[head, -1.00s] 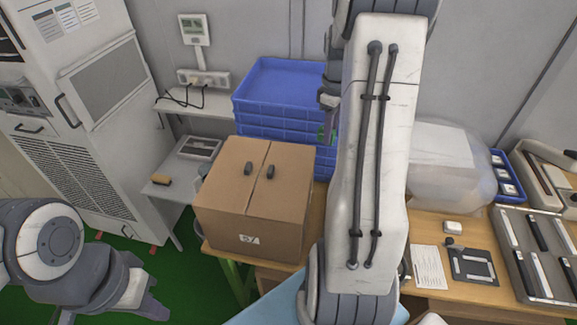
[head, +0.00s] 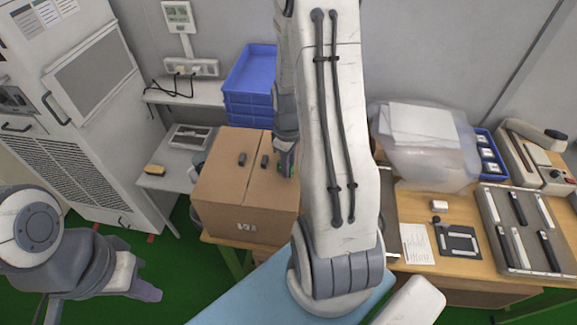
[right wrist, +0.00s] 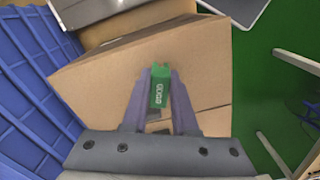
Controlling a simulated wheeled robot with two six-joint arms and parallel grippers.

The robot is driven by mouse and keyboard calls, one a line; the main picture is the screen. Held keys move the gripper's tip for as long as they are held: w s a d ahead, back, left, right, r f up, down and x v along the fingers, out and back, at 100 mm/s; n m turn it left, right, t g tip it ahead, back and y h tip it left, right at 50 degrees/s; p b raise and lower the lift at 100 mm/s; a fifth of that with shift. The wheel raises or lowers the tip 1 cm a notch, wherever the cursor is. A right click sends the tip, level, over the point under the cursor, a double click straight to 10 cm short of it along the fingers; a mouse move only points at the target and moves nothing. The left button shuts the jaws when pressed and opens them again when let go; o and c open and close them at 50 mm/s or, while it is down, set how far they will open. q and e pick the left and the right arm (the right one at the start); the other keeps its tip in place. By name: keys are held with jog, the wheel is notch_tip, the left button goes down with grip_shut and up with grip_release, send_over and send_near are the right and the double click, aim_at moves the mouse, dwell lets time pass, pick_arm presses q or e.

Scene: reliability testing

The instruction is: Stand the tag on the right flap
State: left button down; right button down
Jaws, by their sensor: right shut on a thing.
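The closed cardboard box (head: 232,203) stands on the table's left end. Two top flaps meet at a seam, each with a small dark grip near it. My right gripper (head: 286,162) is over the right edge of the right flap (head: 280,146), partly hidden by my arm. In the right wrist view it is shut on a green tag (right wrist: 160,88) with white lettering, held between the fingertips above the cardboard. I cannot tell whether the tag touches the flap. My left gripper (head: 146,288) hangs low at the left, away from the box; its jaw opening is unclear.
Stacked blue crates (head: 250,78) stand behind the box and close beside my right gripper in the wrist view. A bagged bundle (head: 425,150), a card sheet (head: 417,244) and a metal tray (head: 518,230) occupy the table's right. A grey cabinet (head: 85,100) stands left.

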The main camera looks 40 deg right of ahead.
jog(key=shift+f, duration=0.95)
jog(key=shift+f, duration=0.1)
jog(key=c, duration=0.7)
grip_release()
notch_tip(320, 180, up, 12)
jog(key=b, duration=0.2)
jog(key=shift+f+b, duration=0.15)
jog(key=shift+b, duration=0.15)
jog(key=shift+r, duration=0.3)
